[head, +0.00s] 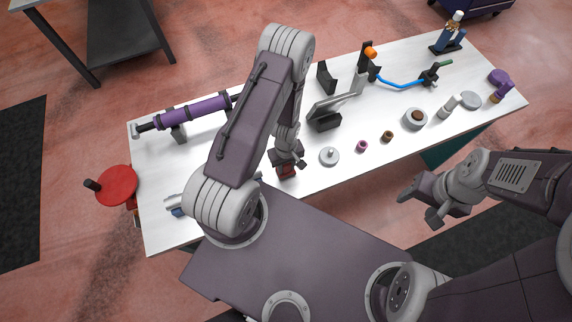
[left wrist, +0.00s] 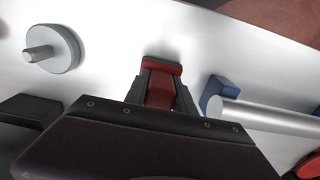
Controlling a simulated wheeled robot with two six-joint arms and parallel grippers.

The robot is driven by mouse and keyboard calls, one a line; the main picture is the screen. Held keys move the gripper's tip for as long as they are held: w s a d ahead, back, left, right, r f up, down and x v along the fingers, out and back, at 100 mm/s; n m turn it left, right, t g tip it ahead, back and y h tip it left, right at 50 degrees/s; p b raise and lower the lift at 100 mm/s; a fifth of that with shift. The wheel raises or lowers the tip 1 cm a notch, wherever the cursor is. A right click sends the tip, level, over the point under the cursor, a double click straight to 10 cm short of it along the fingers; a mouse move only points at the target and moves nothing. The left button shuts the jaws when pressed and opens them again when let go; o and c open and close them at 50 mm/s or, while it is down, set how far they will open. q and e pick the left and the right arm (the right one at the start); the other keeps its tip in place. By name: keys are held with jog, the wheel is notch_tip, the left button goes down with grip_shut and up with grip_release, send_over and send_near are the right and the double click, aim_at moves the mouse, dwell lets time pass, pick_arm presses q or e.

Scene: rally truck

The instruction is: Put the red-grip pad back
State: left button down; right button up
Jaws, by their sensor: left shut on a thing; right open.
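A red-grip pad (left wrist: 160,88) is between the two dark fingers of my left gripper (left wrist: 158,92), which is shut on it. In the head view the red pad (head: 287,172) shows under my left gripper (head: 287,166), close to the front edge of the white table (head: 240,165). Whether the pad touches the table top is hard to tell. My right gripper (head: 420,204) is open and empty, off the table's front edge to the right.
A grey knobbed disc (head: 329,156) lies right of my left gripper. A blue block with a grey cylinder (left wrist: 215,92) is close by in the wrist view. Black stands (head: 325,122), small rings (head: 361,146) and a purple cylinder (head: 190,112) are on the table. A red disc (head: 117,185) is at the left end.

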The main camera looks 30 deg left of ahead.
pick_arm(q)
jog(key=shift+f+b, duration=0.35)
jog(key=c, duration=1)
grip_release()
jog(key=shift+c, duration=0.2)
jog(key=shift+r, duration=0.45)
jog(key=r, duration=0.3)
jog(key=r+b, duration=0.1)
jog(key=r, duration=0.4)
jog(key=shift+s+r, duration=0.35)
jog(key=shift+s, duration=0.05)
jog(key=s+d+r+m+t, duration=0.1)
jog(key=s+r+m, duration=0.1)
jog(key=r+m, duration=0.4)
jog(key=s+d+r+m, duration=0.2)
jog(key=r+m, duration=0.1)
jog(key=r, duration=0.5)
jog(key=b, duration=0.6)
send_over(288, 174)
jog(key=s+d, duration=0.1)
jog(key=s, duration=0.2)
notch_tip(288, 174, down, 6)
jog(key=shift+m, duration=0.3)
